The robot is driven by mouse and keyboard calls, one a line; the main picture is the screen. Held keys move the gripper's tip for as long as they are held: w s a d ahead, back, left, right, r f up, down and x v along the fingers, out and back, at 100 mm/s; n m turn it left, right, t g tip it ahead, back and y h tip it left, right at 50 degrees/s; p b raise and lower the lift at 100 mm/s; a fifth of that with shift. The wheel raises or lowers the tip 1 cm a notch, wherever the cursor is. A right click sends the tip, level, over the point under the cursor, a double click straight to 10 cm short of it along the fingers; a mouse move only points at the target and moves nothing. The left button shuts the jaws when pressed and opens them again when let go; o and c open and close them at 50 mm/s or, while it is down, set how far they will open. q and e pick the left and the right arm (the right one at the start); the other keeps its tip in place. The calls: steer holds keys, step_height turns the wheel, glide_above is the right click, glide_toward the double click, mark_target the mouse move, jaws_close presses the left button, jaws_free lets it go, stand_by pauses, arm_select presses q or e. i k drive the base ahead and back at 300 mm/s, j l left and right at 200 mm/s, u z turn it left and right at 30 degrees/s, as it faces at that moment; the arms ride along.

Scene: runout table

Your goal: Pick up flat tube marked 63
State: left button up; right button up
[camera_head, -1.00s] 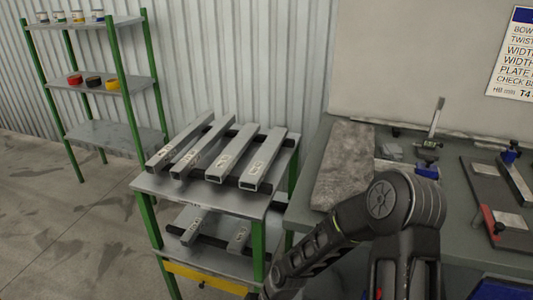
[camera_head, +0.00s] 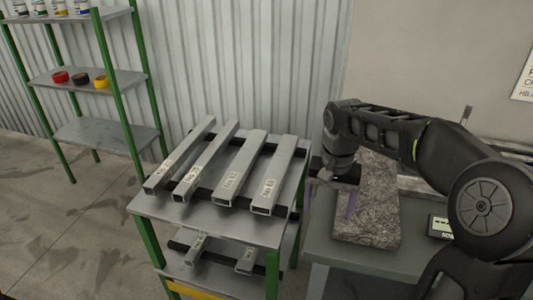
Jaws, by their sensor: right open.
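Several grey rectangular tubes lie side by side on dark rails on the cart's upper shelf, with white labels near their front ends. They are a far-left tube (camera_head: 182,152), a second tube (camera_head: 208,160), a third, wider tube (camera_head: 242,168) and a right-hand wide tube (camera_head: 277,173). The label markings are too small to read surely, so I cannot tell which is 63. My right gripper (camera_head: 331,193) is open and empty, pointing down just right of the right-hand tube, between cart and bench and apart from the tubes. My left gripper is out of view.
The cart (camera_head: 208,222) has green legs and a lower shelf with two short-looking tubes (camera_head: 195,247). A grey stone plate (camera_head: 375,225) lies on the bench (camera_head: 340,252) at right. A green-framed rack (camera_head: 85,135) stands at the back left.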

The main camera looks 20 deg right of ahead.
mark_target(264, 202)
steer(key=i, duration=0.95)
